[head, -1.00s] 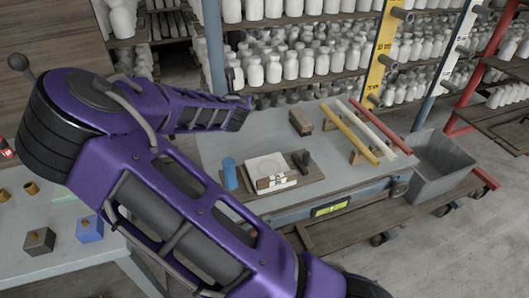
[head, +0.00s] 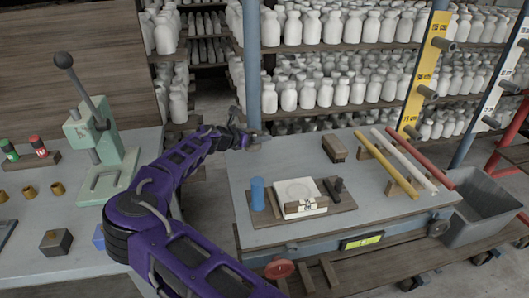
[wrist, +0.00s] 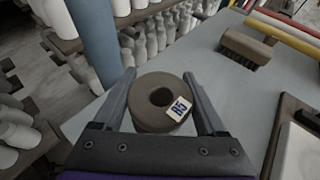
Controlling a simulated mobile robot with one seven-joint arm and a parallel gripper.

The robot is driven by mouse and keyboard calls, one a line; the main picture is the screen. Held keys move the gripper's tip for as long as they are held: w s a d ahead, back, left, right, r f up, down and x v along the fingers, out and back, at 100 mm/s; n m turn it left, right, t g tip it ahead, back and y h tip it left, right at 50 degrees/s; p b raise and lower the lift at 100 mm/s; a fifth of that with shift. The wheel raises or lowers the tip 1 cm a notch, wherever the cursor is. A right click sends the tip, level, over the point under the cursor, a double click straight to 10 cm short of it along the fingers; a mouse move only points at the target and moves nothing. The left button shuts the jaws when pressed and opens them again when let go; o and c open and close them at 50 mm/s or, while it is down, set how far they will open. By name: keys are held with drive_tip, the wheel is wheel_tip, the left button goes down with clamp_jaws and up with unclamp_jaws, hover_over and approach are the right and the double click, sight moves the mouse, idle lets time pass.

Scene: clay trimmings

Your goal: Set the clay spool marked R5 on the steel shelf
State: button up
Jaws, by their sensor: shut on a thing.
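The clay spool marked R5 (wrist: 152,90) is a brown-grey ring with a central hole and a white R5 label. In the wrist view it sits between the two fingers of my gripper (wrist: 159,76), which is shut on it. In the head view my gripper (head: 246,136) is at the far left corner of the grey work table (head: 330,225), near a blue post (head: 251,75). I cannot tell whether the spool touches the table top. Racks of white bottles (head: 310,95) stand behind; which surface is the steel shelf is not clear.
A blue cylinder (head: 257,193), a white slab (head: 300,190) and a brown brush (head: 334,148) are on the table. Yellow, white and red rods (head: 388,163) lie at its right. A green press (head: 105,150) stands on the left bench. A grey bin (head: 485,210) is at right.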

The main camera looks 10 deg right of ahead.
sight(256, 145)
drive_tip(key=shift+f+b, duration=0.35)
drive_tip(key=shift+f, duration=1.8)
drive_tip(key=shift+f, duration=0.2)
drive_tip(key=o, duration=1.6)
drive_tip(key=shift+r, duration=0.1)
drive_tip(key=shift+s+a+r, duration=0.15)
drive_tip(key=shift+a+r, duration=0.05)
drive_tip(key=shift+a, duration=0.05)
drive_tip(key=p+v, duration=0.1)
drive_tip(key=v, duration=1)
drive_tip(key=shift+s+a, duration=0.1)
drive_tip(key=shift+s, duration=0.05)
